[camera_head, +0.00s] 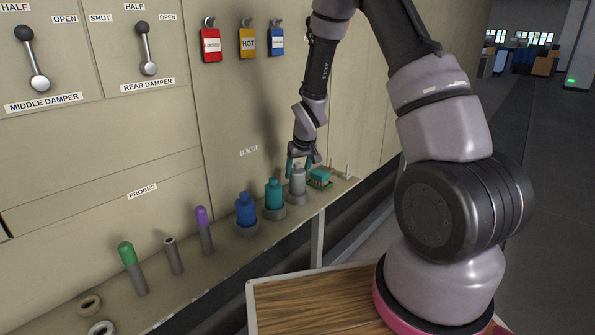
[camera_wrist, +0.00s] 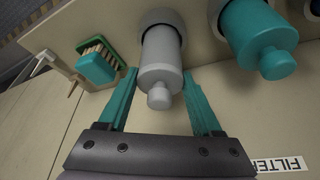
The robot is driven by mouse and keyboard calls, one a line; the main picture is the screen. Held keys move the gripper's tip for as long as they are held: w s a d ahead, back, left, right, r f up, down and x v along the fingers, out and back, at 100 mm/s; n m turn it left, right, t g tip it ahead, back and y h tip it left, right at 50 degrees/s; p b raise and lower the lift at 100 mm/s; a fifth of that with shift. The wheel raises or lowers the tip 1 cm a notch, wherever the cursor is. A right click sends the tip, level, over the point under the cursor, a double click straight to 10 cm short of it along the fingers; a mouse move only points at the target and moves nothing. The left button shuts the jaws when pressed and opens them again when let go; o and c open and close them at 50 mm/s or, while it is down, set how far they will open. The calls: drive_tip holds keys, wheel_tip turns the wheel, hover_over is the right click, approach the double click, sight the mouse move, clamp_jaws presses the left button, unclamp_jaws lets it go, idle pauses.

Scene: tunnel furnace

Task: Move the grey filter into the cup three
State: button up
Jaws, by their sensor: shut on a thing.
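The grey filter (camera_head: 297,184) is a bottle-shaped piece standing upright in a round grey cup (camera_head: 297,198) on the ledge, the rightmost of three cups. My gripper (camera_head: 303,163) is above it with teal fingers reaching down. In the wrist view my gripper (camera_wrist: 160,76) has one finger on each side of the grey filter (camera_wrist: 161,62), and its base is in the cup (camera_wrist: 182,24). My gripper is shut on it. The cup's number is not readable.
Left of the grey filter stand a teal filter (camera_head: 273,194) and a blue filter (camera_head: 246,210), each in a cup. Right of it is a teal brush (camera_head: 320,175). Several probes (camera_head: 174,256) stand further left. The panel wall (camera_head: 130,150) rises close behind.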

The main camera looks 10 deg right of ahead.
drive_tip(key=shift+f, duration=0.1)
drive_tip(key=shift+f, duration=0.35)
drive_tip(key=o, duration=1.6)
drive_tip(key=shift+c, duration=0.2)
drive_tip(key=shift+r, duration=0.1)
drive_tip(key=shift+v, duration=3.45)
drive_tip(key=shift+r, duration=0.1)
